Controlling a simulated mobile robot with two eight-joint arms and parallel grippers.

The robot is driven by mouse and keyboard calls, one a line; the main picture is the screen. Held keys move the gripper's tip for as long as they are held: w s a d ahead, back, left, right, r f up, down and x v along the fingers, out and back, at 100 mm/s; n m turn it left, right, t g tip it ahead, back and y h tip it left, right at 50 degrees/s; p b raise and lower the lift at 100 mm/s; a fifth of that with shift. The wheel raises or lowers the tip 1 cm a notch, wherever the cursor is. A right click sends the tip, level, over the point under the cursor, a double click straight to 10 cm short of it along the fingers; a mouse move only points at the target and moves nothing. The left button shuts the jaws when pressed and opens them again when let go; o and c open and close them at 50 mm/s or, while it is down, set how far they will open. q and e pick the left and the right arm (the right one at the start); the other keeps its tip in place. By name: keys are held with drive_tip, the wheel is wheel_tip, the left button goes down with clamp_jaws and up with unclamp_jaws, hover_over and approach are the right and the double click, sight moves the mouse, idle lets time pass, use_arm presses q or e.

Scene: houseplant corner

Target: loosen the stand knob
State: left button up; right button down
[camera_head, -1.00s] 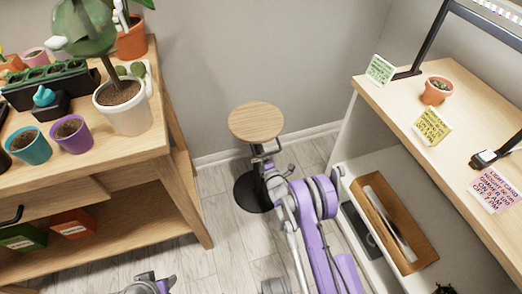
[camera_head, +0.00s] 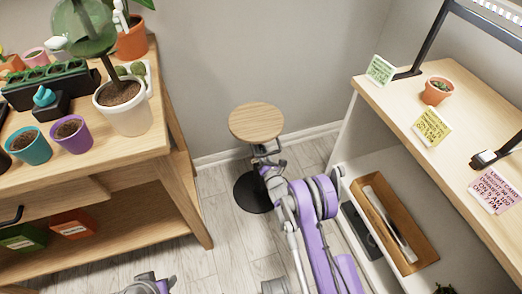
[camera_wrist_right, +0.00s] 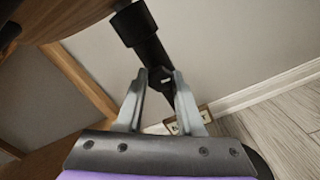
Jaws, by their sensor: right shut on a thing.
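The plant stand has a round wooden top (camera_head: 256,122), a dark post and a round black base (camera_head: 252,192) on the floor. In the right wrist view a black collar (camera_wrist_right: 134,23) sits on its post, below the wooden top. My right gripper (camera_head: 265,158) is at the post under the top. In the right wrist view its two grey fingers are shut on the small dark knob (camera_wrist_right: 166,77) at the post. The knob is mostly hidden by the gripper in the head view. A purple and grey part of my left arm shows at the bottom edge; its jaw state is unclear.
A wooden plant bench (camera_head: 130,150) with pots stands left of the stand. A light wood shelf unit (camera_head: 465,120) with cards and a small terracotta pot (camera_head: 437,91) stands right. The wall is close behind. Bare floor (camera_head: 225,255) lies in front.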

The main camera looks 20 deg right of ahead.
drive_tip(key=shift+r+n, duration=0.1)
drive_tip(key=shift+n, duration=0.4)
drive_tip(key=c, duration=0.5)
unclamp_jaws()
drive_tip(key=shift+c, duration=0.2)
drive_tip(key=shift+s, duration=0.1)
